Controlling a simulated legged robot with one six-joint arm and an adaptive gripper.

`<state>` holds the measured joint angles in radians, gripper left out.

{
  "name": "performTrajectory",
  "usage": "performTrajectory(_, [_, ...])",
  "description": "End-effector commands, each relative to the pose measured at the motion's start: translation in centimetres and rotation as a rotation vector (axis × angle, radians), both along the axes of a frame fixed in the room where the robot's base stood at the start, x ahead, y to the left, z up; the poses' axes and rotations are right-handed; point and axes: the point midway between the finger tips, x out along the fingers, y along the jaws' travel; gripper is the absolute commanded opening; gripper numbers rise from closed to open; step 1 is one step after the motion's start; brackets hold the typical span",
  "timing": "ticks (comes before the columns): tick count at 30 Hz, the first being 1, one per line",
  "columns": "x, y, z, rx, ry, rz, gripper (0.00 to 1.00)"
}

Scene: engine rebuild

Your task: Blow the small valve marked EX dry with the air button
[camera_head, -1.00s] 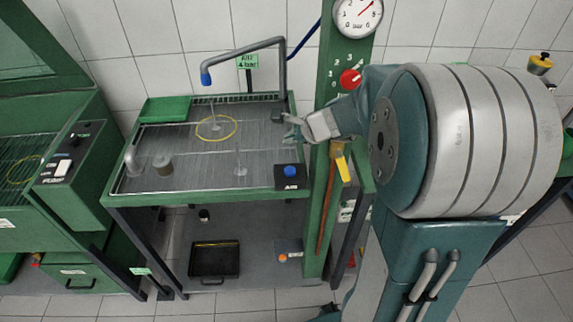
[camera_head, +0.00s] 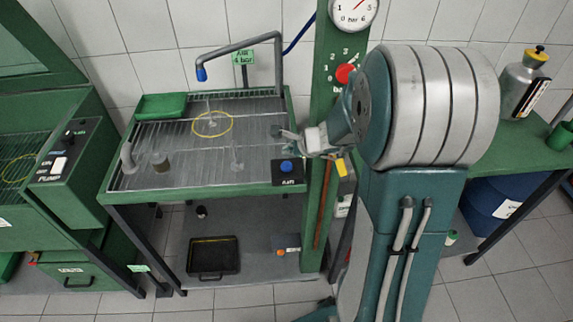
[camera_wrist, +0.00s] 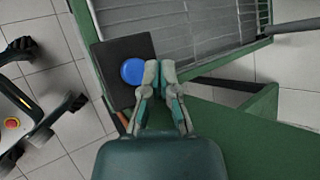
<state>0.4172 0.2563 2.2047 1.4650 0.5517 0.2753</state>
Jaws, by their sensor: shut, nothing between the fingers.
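A small pale valve (camera_head: 212,122) stands on the ribbed bench top inside a yellow ring (camera_head: 229,117), under the air nozzle (camera_head: 201,74). A second thin valve-like piece (camera_head: 236,158) stands nearer the front edge. No EX mark is legible on either. The blue air button (camera_head: 287,166) sits on a black box at the bench's front right corner. My gripper (camera_head: 279,132) is shut and empty, above and behind the button in the head view. In the wrist view my gripper (camera_wrist: 160,68) appears just right of the blue button (camera_wrist: 132,71); contact cannot be told.
A green post (camera_head: 318,190) with a gauge (camera_head: 353,10) and red knob (camera_head: 346,73) stands close to my arm. A black pan (camera_head: 213,257) lies below.

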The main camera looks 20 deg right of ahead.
Motion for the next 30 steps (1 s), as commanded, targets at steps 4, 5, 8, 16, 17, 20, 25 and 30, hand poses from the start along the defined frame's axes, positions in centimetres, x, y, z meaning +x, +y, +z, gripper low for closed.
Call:
performTrajectory(4, [0.0,0.0,-1.7,0.003,0.003,0.001,0.00])
performTrajectory(5, [0.0,0.0,-1.9,0.002,0.002,0.001,0.00])
performTrajectory(8, [0.0,0.0,-2.5,0.000,0.002,0.001,0.00])
performTrajectory(16, [0.0,0.0,-2.7,-0.001,0.000,0.001,0.00])
performTrajectory(17, [0.0,0.0,-2.7,-0.001,0.000,0.001,0.00])
performTrajectory(20, [0.0,0.0,-2.7,-0.001,0.000,0.001,0.00])
performTrajectory(25, [0.0,0.0,-2.7,-0.001,0.000,0.001,0.00])
performTrajectory(30, [0.0,0.0,-2.7,-0.001,0.000,0.001,0.00])
